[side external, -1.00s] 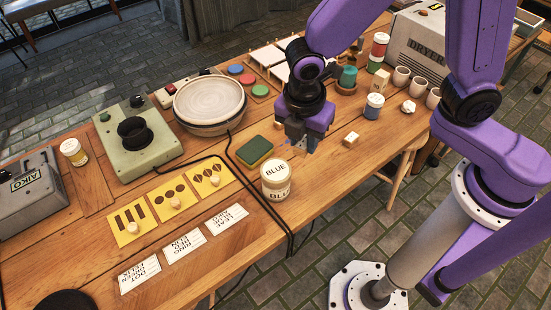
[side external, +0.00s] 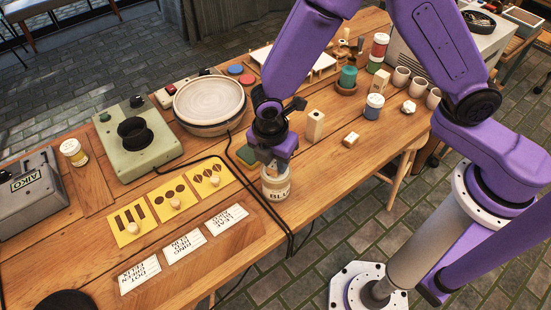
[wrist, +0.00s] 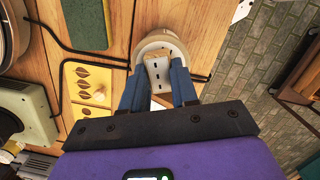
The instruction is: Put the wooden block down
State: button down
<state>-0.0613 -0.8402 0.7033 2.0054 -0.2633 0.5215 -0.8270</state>
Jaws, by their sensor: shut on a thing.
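A pale face with dark dots shows below the block's wooden end. The jar's round rim (wrist: 178,42) surrounds the block and fingertips in the wrist view. In the side view the gripper hides the block and most of the jar's top, so I cannot tell whether the block touches the lid.
Yellow pattern cards (side external: 175,203) and white label cards (side external: 184,247) lie front left. A black cable (side external: 268,211) runs past the jar.

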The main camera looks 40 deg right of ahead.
aim_at(271, 169)
jog(key=shift+f, duration=0.15)
jog(key=c, duration=0.9)
grip_release()
jog(key=shift+o, duration=0.2)
notch_tip(271, 169, up, 12)
jog(key=a, duration=0.2)
jog(key=s+d+r+m+y, duration=0.1)
jog(key=s+d+r+m, duration=0.2)
jog(key=s+d, duration=0.6)
jog(key=s+d+r+m+y, duration=0.1)
jog(key=s+d+r+m, duration=0.2)
jog(key=s+d+m, duration=0.4)
jog(key=s+d, duration=0.3)
jog(key=d, duration=0.3)
jog(key=shift+s, duration=0.3)
